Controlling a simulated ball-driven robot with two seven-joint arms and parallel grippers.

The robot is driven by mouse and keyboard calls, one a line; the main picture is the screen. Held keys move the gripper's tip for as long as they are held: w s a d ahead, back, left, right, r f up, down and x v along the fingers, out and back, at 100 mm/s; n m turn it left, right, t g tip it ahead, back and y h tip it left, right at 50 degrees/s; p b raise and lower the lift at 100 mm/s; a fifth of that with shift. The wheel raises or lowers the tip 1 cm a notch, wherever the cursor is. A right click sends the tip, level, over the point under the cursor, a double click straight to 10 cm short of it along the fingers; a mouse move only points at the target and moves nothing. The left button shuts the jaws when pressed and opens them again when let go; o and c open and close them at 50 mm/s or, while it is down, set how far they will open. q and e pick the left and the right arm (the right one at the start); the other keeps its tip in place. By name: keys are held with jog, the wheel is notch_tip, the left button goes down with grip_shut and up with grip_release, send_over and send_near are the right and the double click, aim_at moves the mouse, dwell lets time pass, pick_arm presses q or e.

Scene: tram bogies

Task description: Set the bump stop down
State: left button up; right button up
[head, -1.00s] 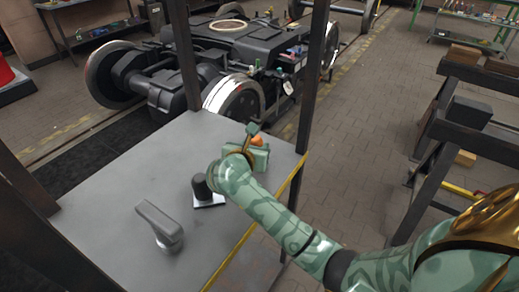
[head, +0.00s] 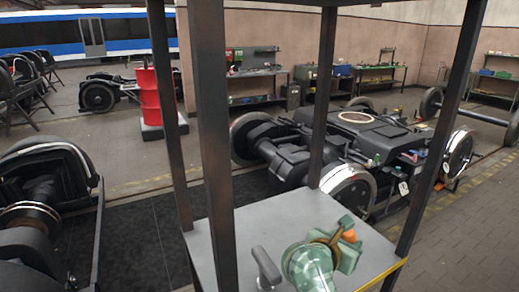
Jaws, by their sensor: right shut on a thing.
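My right gripper (head: 346,246) is green with dark teal jaws, above the far right part of the grey metal table (head: 222,248). It is shut on a small orange thing (head: 349,236), which I take to be the bump stop. Only a little of it shows between the jaws, and I cannot tell whether it touches the table. My left gripper is out of view.
A grey lever-like part (head: 266,268) stands on the table, left of my right arm. Dark posts (head: 213,150) rise around the table. A black bogie (head: 370,140) with wheels stands behind it. A red drum (head: 148,98) stands farther left.

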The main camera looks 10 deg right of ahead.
jog(key=s+a+r+n+t+y, duration=0.2)
jog(key=s+n+y, duration=0.3)
jog(key=s+a+r+n+t+y, duration=0.2)
jog(key=s+a+n+y, duration=0.1)
jog(key=s+n+y, duration=0.1)
jog(key=shift+s+a+r+n+t+y, duration=0.2)
jog(key=shift+s+r+n+t+y, duration=0.15)
jog(key=shift+s+y, duration=0.3)
